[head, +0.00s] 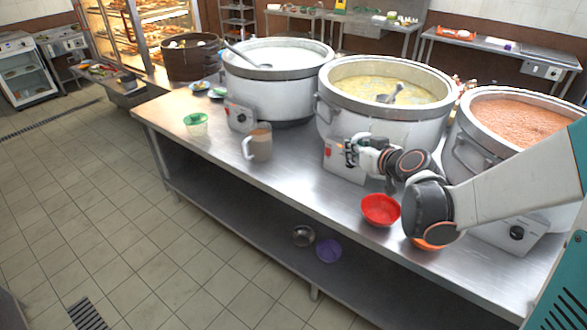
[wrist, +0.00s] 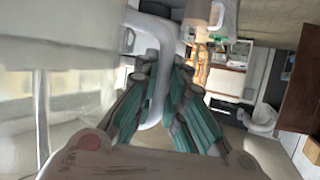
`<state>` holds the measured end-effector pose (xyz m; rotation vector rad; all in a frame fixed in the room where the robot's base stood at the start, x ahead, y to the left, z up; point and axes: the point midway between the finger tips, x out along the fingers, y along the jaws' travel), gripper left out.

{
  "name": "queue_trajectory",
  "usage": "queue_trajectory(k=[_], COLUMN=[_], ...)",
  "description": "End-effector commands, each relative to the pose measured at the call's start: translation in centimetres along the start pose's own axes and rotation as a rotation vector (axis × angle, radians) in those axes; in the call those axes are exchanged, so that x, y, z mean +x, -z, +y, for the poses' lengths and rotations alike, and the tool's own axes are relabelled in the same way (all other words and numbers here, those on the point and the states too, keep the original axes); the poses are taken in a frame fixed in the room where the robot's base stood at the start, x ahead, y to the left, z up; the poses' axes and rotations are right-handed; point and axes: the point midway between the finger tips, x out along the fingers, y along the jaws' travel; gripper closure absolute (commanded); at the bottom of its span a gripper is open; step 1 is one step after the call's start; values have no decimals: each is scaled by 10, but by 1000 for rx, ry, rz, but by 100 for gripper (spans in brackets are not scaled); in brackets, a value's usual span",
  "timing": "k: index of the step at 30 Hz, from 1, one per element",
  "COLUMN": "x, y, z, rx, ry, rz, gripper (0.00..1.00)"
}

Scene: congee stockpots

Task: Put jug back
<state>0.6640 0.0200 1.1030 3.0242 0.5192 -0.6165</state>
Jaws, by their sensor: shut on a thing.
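The jug (head: 260,143), a brownish see-through vessel with a white handle on its left, stands upright on the steel table. It seems to show in the wrist view (wrist: 198,12) too, at the top beyond my fingers. My gripper (head: 349,152) is right of the jug and apart from it, in front of the middle stockpot (head: 345,115). In the wrist view my gripper (wrist: 165,70) has its fingers closed around a white curved bar (wrist: 158,100). This looks like a handle of that stockpot; its ends are partly hidden.
White stockpots stand left (head: 255,95) and right (head: 475,130). A ladle (head: 390,95) rests in the middle pot. An orange bowl (head: 428,244) is partly hidden beneath my arm.

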Motion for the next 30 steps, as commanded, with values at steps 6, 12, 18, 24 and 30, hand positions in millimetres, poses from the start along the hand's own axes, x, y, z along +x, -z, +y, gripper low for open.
queue_trajectory(k=[6,12,18,24,30], x=[114,210,272,297,312], y=[41,72,89,92,60], z=[-35,-92,-146,-172,-172], rx=[-51,-99,-133,-148,-150], ry=[120,233,314,349,352], rz=[-8,-14,-18,-19,-20], gripper=[100,100,100,100,100])
